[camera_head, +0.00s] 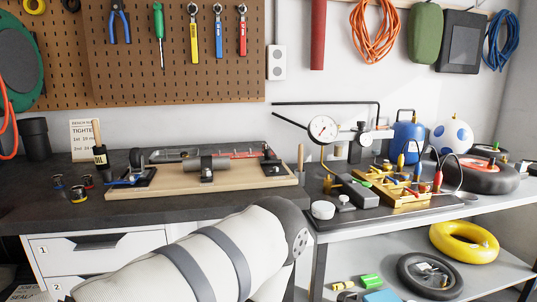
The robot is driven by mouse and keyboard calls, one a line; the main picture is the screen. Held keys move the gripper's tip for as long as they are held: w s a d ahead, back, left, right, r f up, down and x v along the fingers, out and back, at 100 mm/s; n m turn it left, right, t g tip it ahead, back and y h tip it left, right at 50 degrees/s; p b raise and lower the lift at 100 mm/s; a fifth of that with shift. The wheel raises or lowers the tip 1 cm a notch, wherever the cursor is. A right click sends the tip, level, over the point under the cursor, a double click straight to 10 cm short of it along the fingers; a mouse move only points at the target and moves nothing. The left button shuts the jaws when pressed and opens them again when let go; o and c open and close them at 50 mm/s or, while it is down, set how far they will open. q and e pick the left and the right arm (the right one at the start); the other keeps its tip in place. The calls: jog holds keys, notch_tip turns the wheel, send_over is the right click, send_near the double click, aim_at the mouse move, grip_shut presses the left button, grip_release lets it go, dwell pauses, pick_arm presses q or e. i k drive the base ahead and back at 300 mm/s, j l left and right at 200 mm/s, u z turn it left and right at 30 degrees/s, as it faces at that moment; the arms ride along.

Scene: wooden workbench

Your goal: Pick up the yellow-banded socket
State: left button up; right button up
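Three short dark sockets stand together on the left part of the dark bench top. The yellow-banded socket (78,194) is nearest the front edge. A blue-banded socket (59,182) is behind it to the left, and a red-banded socket (88,181) is behind it to the right. The yellow-banded socket rests on the bench, and nothing covers it. One large pale arm of mine with grey bands fills the lower middle, in front of the drawers. Its hand is not visible. Neither gripper shows in the head view.
A wooden board (235,186) carrying a clamped tool lies right of the sockets. A fixture with coloured parts (405,190) fills the right bench. The bench front left of the sockets is clear.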

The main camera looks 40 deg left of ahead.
aim_at(78, 194)
jog(key=u, duration=2.55)
